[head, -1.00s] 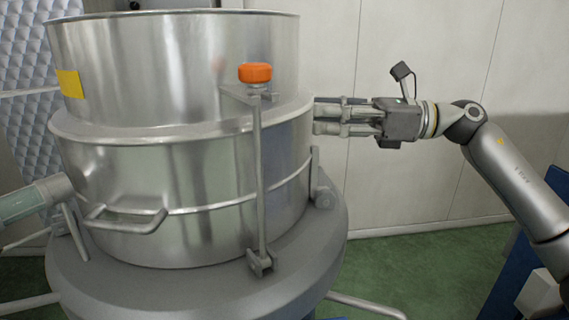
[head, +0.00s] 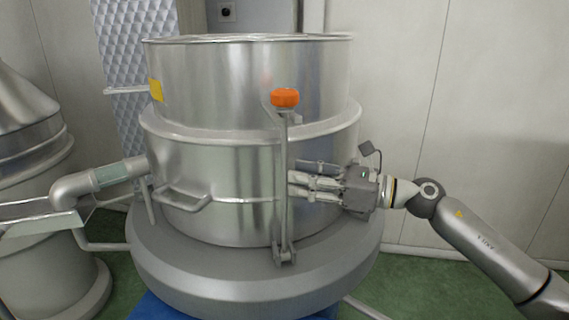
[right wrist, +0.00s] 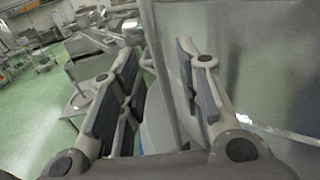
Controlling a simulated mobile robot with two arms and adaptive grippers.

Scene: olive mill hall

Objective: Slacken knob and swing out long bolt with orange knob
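The long bolt (head: 284,190) stands upright against the front of the steel vessel (head: 220,90). Its orange knob (head: 285,97) sits at the top, above the bracket at the vessel's flange. Its foot is at a pivot low on the vessel's base. My right gripper (head: 297,177) comes from the right, with its fingertips close beside the middle of the rod, well below the knob. In the right wrist view, my right gripper (right wrist: 160,62) is open and the grey rod (right wrist: 160,70) shows in the gap between its fingers. I cannot tell whether they touch it. My left gripper is not in view.
A loop handle (head: 185,198) and a side pipe (head: 100,180) are on the vessel's left. The wide round base (head: 230,280) juts out below. Another steel vessel (head: 35,190) stands at far left. Pale wall panels (head: 450,120) stand behind my right arm.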

